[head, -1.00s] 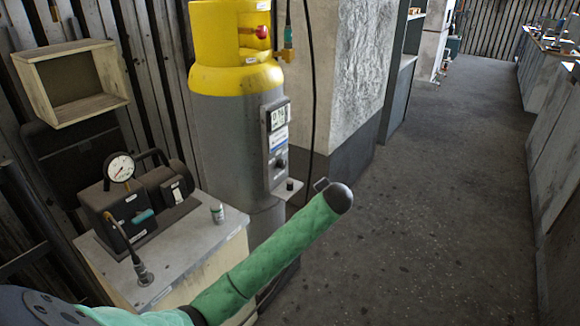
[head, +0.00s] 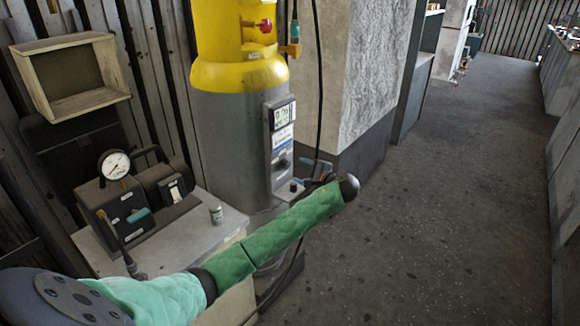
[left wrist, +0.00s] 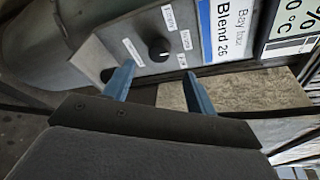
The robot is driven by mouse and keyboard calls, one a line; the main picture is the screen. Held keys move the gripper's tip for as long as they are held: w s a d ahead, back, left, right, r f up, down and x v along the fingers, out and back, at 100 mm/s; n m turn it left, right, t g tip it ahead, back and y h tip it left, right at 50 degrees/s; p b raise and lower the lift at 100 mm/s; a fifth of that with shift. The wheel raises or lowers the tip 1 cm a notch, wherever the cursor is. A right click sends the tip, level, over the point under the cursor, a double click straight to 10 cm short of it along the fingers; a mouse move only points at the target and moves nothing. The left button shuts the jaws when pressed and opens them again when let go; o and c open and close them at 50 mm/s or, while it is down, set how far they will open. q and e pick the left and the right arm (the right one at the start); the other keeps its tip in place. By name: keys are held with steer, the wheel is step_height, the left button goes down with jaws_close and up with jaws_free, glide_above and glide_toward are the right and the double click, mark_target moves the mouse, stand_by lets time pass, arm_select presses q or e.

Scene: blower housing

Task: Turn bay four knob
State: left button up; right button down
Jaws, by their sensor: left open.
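A black round knob (head: 284,163) sits low on the grey control panel (head: 270,150) of a tall cylinder. In the left wrist view the knob (left wrist: 159,49) has small white labels around it. Beside it a sign (left wrist: 229,28) reads "Bay", a word I cannot read surely, and "Blend 26". My left gripper (left wrist: 158,88) is open, its two blue fingers pointing at the panel, apart from the knob, which shows just beyond the gap between them. In the head view the left gripper (head: 318,168) is small, partly behind my green-sleeved arm, right of the panel. My right gripper is not in view.
A grey cylinder with a yellow top (head: 238,72) carries the panel. A small black stud (head: 293,186) stands on a ledge under it. A bench (head: 232,222) with a gauge unit (head: 115,165) is at left. A concrete pillar (head: 365,75) stands behind. Open floor lies right.

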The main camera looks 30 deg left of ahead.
mark_target(287, 166)
arm_select(q)
steer(key=p+x, duration=0.1)
steer(key=x, duration=0.6)
steer(key=shift+d+f, duration=0.1)
steer(key=shift+w+a+f, duration=0.1)
steer(key=shift+w+a, duration=0.05)
steer(key=shift+a, duration=0.2)
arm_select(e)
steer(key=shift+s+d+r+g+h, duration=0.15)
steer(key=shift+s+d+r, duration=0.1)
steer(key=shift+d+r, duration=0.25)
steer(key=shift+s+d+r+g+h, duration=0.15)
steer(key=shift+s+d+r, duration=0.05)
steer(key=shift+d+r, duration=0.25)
arm_select(q)
steer(key=shift+c, duration=0.4)
steer(key=c, duration=0.9)
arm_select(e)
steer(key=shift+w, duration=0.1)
